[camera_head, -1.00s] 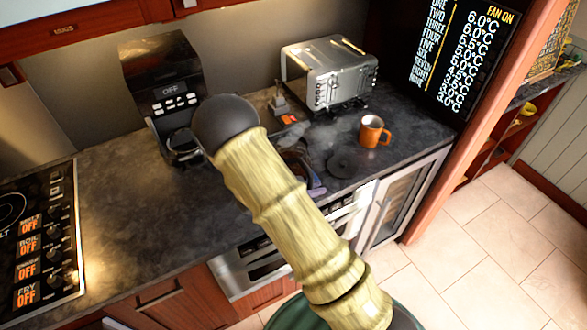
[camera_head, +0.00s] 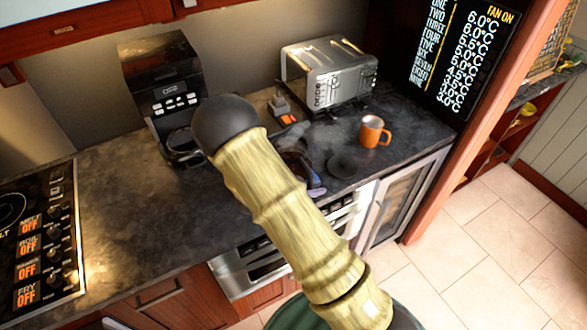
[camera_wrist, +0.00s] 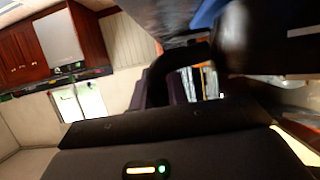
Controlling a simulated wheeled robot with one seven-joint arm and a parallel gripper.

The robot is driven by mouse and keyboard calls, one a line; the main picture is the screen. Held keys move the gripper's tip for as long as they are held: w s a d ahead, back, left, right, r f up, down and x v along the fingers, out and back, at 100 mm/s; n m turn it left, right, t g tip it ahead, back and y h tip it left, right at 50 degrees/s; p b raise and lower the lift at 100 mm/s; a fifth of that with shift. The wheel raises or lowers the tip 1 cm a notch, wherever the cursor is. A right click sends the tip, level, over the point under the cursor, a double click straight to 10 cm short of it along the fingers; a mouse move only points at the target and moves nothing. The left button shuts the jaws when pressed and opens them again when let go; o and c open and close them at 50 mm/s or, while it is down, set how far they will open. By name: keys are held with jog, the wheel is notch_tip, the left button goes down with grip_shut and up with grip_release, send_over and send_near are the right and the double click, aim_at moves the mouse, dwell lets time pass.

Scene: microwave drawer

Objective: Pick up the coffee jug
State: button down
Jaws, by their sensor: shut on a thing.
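My gripper (camera_head: 308,172) is mostly hidden behind my arm in the head view, low over the counter right of the coffee machine (camera_head: 165,95). Only dark and purplish-blue parts of it show. In the wrist view a dark curved bar, like the coffee jug's handle (camera_wrist: 188,58), lies at my gripper's fingers (camera_wrist: 178,90). My gripper is shut on it. The jug's body is largely hidden or too dark and blurred to make out, so I cannot tell whether it touches the counter.
An orange mug (camera_head: 373,131) and a flat dark disc (camera_head: 343,165) are on the counter (camera_head: 120,190) to the right. A metal toaster (camera_head: 328,75) stands behind. A small orange-and-grey item (camera_head: 284,108) lies before it. A hob (camera_head: 40,240) is at left. The counter's left-middle is clear.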

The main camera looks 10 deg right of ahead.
jog(key=shift+w+r, duration=0.1)
jog(key=shift+r, duration=0.1)
dwell(0.3)
jog(key=shift+r, duration=0.2)
notch_tip(320, 180, up, 9)
jog(key=b, duration=0.1)
jog(key=shift+r, duration=0.2)
dwell(0.6)
